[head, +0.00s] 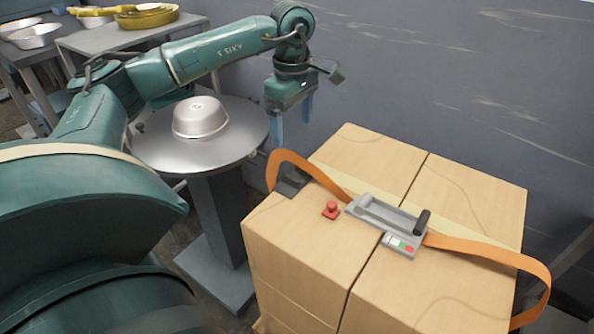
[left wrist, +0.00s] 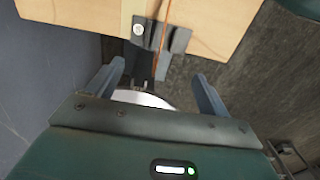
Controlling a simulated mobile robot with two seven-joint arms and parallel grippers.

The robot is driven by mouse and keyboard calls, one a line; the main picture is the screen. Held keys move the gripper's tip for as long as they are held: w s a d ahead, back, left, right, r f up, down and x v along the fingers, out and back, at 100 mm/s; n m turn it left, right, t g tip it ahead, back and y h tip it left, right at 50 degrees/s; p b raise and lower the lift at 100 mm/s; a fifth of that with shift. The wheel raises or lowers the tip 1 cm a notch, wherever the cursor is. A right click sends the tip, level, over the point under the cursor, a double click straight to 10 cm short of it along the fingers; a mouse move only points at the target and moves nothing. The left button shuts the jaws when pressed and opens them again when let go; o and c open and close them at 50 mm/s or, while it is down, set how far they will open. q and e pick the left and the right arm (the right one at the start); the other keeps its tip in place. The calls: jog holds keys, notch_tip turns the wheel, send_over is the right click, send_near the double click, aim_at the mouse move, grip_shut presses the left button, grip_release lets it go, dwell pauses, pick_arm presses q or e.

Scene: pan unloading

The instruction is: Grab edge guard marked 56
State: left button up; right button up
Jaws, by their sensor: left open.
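I cannot read a number 56 in either view. My left gripper (head: 291,118) is open and empty, fingers pointing down, above and behind the guard and apart from it. Both fingers also show in the left wrist view (left wrist: 158,72). My right gripper is not in view.
A grey strapping tool (head: 388,215) and a red knob (head: 331,209) lie on the boxes (head: 470,190). A silver upturned pan (head: 200,117) stands on a round pedestal table (head: 160,155) left of the gripper. A grey wall (head: 430,70) stands close behind the boxes.

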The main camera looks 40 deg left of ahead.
aim_at(297, 183)
pick_arm(q)
notch_tip(297, 183, down, 11)
jog(key=shift+d+b, duration=0.1)
jog(key=shift+b, duration=0.6)
jog(key=shift+c, duration=0.2)
jog(key=shift+c, duration=0.7)
jog(key=c, duration=0.9)
